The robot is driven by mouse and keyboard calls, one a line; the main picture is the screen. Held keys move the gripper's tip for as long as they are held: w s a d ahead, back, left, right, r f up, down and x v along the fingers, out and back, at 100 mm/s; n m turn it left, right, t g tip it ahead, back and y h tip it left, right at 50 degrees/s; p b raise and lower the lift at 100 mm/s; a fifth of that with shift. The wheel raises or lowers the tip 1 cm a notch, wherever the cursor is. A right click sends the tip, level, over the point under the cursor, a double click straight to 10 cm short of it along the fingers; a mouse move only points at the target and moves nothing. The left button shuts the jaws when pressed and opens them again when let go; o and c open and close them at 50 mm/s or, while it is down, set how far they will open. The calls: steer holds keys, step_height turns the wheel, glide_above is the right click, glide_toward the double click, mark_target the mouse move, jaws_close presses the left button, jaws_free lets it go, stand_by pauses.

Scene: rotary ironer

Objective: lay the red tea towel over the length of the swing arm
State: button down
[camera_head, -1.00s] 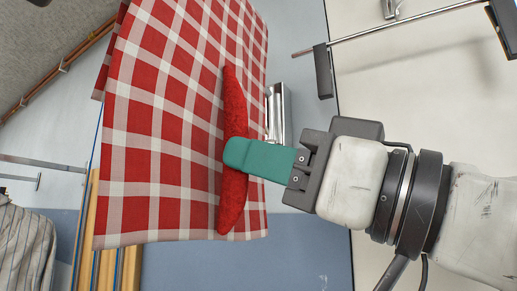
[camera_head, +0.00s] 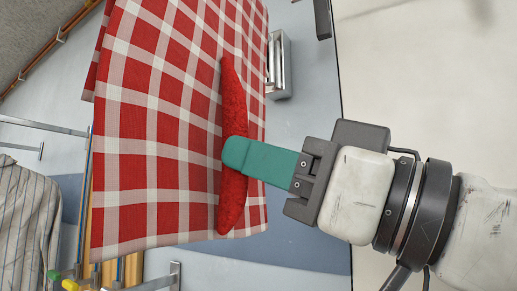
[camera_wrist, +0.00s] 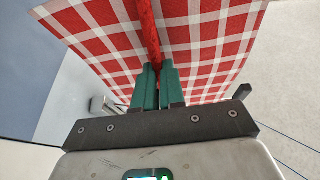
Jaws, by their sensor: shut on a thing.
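The red tea towel (camera_head: 150,130) is a red and white checked cloth that hangs in broad folds across the left half of the head view. It also fills the top of the wrist view (camera_wrist: 205,35). A plush, solid red ridge (camera_head: 233,95) runs along it. My gripper (camera_head: 235,153) has its green fingers shut on the towel at this ridge. In the wrist view the ridge runs down between the two fingertips. I cannot pick out the swing arm with certainty; the towel hides much of what is behind it.
A metal box (camera_head: 280,65) sits on the wall right of the towel. A dark block (camera_head: 322,18) is at the top edge. Metal rails (camera_head: 40,124) and a striped cloth (camera_head: 22,215) are at left. A metal bar (camera_head: 155,283) and yellow and green items (camera_head: 68,284) show at the bottom.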

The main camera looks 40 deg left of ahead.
mark_target(246, 198)
steer(key=shift+f+b, duration=1.1)
steer(key=shift+f, duration=0.8)
steer(key=shift+f, duration=0.4)
steer(key=c, duration=1.1)
jaws_free()
steer(key=shift+c, duration=0.2)
steer(key=b+v, duration=0.1)
steer(key=v, duration=0.6)
steer(key=shift+d, duration=0.25)
steer(key=shift+w+f, duration=0.1)
